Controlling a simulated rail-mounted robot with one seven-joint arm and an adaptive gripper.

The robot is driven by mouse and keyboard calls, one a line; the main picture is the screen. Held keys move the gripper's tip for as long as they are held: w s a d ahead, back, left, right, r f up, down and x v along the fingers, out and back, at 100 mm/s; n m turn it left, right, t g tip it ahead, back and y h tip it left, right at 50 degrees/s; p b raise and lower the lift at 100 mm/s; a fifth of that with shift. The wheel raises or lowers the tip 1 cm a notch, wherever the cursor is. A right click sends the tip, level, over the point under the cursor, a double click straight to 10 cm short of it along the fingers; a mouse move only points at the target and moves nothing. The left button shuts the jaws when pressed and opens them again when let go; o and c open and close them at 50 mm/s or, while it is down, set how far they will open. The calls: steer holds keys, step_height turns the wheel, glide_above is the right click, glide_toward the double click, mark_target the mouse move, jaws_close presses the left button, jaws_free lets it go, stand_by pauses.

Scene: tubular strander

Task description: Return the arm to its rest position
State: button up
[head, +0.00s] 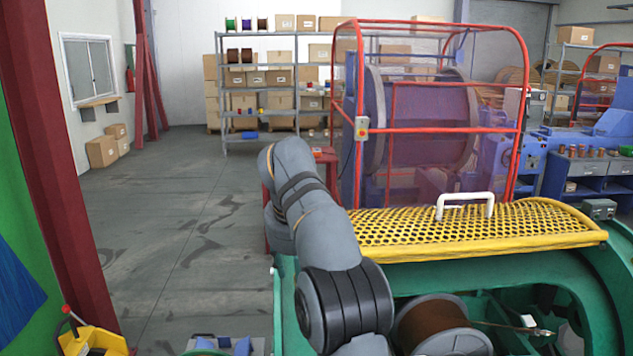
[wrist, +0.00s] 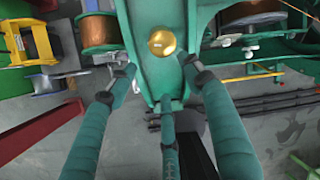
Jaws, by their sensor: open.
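My gripper (wrist: 158,82) is open and empty in the wrist view, its teal fingers spread apart. Below it is the green machine frame (wrist: 160,75) with a round brass-coloured part (wrist: 162,42) that shows between and beyond the fingertips. My grey arm crosses the middle of the head view and runs down to its bottom edge; the gripper itself is hidden there. A spool of brown wire (head: 438,323) sits in the green machine beside my arm. A copper spool (wrist: 98,32) shows at the upper left of the wrist view.
A yellow perforated guard (head: 470,226) with a white handle (head: 464,204) lies close to the right of my arm. A red-framed cage (head: 432,130) stands behind it. A dark red post (head: 62,165) rises at left. The grey floor (head: 185,215) between post and arm is open.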

steer(key=s, duration=0.8)
steer(key=w, duration=1.1)
steer(key=shift+w+d, duration=0.1)
steer(key=shift+w, duration=0.25)
steer(key=shift+w+f, duration=0.15)
steer(key=shift+w, duration=0.15)
steer(key=x, duration=0.4)
steer(key=shift+s+f, duration=0.1)
steer(key=shift+f, duration=0.05)
steer(key=shift+f+n, duration=0.25)
steer(key=shift+n, duration=0.15)
steer(key=shift+w+f+n, duration=0.1)
steer(key=shift+w+n, duration=0.15)
steer(key=shift+n, duration=0.45)
steer(key=n, duration=0.3)
steer(key=shift+s, duration=0.15)
steer(key=n, duration=0.3)
steer(key=shift+t, duration=0.3)
